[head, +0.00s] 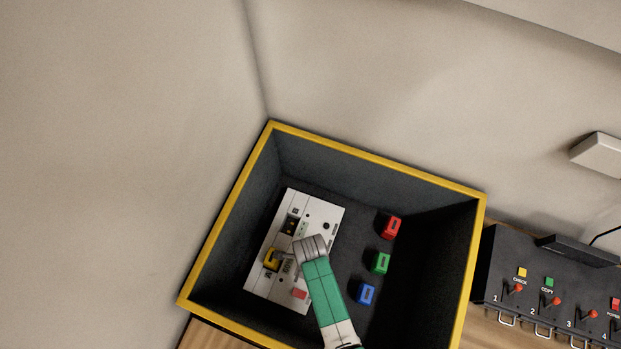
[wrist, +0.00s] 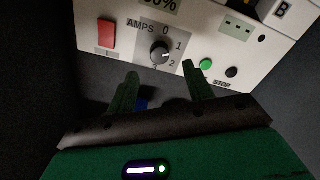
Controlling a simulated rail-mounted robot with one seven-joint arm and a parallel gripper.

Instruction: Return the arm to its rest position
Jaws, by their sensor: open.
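My arm (head: 321,290), with a green link and a grey end, reaches from the lower edge into a yellow-rimmed dark box. Its grey end is over the white panel unit (head: 322,213) in the head view; the fingers are not clear there. In the wrist view my gripper (wrist: 160,72) is open, with two green fingers spread and nothing between them. The fingertips are just in front of the panel's front face (wrist: 125,42), near a black knob (wrist: 160,53) marked AMPS and a green button (wrist: 206,64). I cannot tell whether they touch it.
The box's yellow rim (head: 375,158) and dark walls surround the arm. Red (head: 391,227), green (head: 381,263) and blue (head: 366,294) blocks stand right of it. A yellow piece (head: 271,260) is at the panel's left. A black switch console (head: 500,265) stands outside, right.

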